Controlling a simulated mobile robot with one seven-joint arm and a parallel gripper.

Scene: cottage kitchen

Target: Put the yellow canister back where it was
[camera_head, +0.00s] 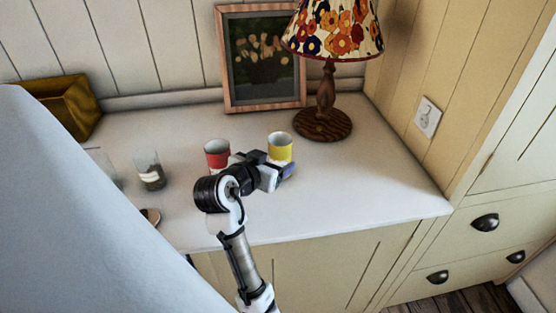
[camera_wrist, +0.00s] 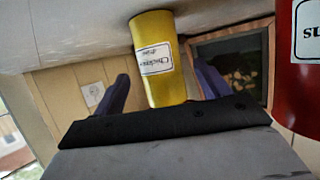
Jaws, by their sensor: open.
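The yellow canister (camera_head: 280,146) stands upright on the white counter, in front of the lamp and to the right of a red canister (camera_head: 217,155). My gripper (camera_head: 283,172) is at the near side of the yellow canister and hides its lower part in the head view. In the wrist view the yellow canister (camera_wrist: 172,90) bears a white label and appears between the two dark fingers of my gripper (camera_wrist: 162,88). The fingers are apart, with a gap visible on each side of the canister. The red canister (camera_wrist: 296,100) is at the right edge there.
A lamp with a flowered shade (camera_head: 332,30) and a framed picture (camera_head: 262,62) stand behind the canisters. A glass jar (camera_head: 149,172) and a brass-coloured box (camera_head: 68,103) are on the left. The counter (camera_head: 375,185) is clear on the right.

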